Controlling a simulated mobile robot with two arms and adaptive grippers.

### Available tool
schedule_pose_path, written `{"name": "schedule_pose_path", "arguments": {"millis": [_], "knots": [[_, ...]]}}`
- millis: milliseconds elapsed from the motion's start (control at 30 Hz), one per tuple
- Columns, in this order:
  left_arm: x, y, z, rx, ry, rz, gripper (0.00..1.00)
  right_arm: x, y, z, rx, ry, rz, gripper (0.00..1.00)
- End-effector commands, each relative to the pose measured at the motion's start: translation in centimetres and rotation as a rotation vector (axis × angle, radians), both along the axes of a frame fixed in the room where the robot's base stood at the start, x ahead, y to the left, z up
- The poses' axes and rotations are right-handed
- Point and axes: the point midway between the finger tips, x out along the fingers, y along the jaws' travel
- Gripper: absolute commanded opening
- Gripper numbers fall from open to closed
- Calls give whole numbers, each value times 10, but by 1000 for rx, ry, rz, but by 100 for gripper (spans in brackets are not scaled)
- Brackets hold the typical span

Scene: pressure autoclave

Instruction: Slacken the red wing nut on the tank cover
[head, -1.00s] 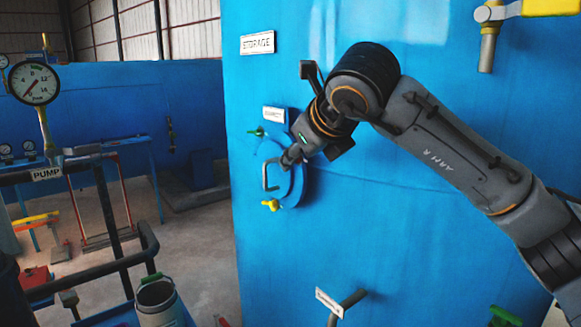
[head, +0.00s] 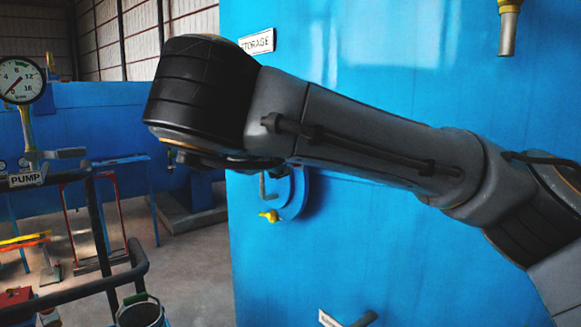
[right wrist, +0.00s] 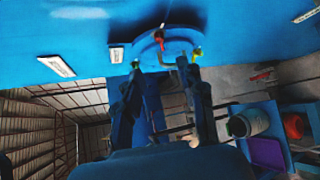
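The round blue tank cover (right wrist: 176,43) shows ahead of my right gripper in the right wrist view. The red wing nut (right wrist: 159,38) is on its far part, beyond the fingertips. A yellow wing nut (right wrist: 197,53) is at its right edge and a green one (right wrist: 135,63) at its left. My right gripper (right wrist: 160,70) is open and empty, its two fingers apart and pointing at the cover. In the head view my right arm hides the gripper, the red nut and most of the cover (head: 294,201); the yellow nut (head: 269,215) shows below. My left gripper is out of view.
The blue tank wall (head: 400,250) fills the right side. A STORAGE sign (head: 257,41) is above the cover. A PUMP gauge (head: 22,82) and dark railing (head: 80,298) stand at the left, with a bucket (head: 140,312) low down. A pipe (head: 509,30) hangs at upper right.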

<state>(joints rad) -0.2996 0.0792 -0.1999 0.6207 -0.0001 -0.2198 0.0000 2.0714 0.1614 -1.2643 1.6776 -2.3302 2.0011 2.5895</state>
Motion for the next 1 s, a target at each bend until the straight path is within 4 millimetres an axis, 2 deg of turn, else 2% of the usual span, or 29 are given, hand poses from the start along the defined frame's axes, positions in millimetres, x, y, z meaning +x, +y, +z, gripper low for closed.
{"name": "schedule_pose_path", "arguments": {"millis": [167, 633, 800, 1000], "knots": [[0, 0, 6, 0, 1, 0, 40, 6, -2, -1, 19, -8, -12, 40], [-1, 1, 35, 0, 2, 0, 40, 51, -13, -19, 20, -1, -10, 40], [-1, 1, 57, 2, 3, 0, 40, 86, -24, -27, 16, -4, -14, 40], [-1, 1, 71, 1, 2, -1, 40, 113, -31, -39, 16, -6, -12, 40]]}}
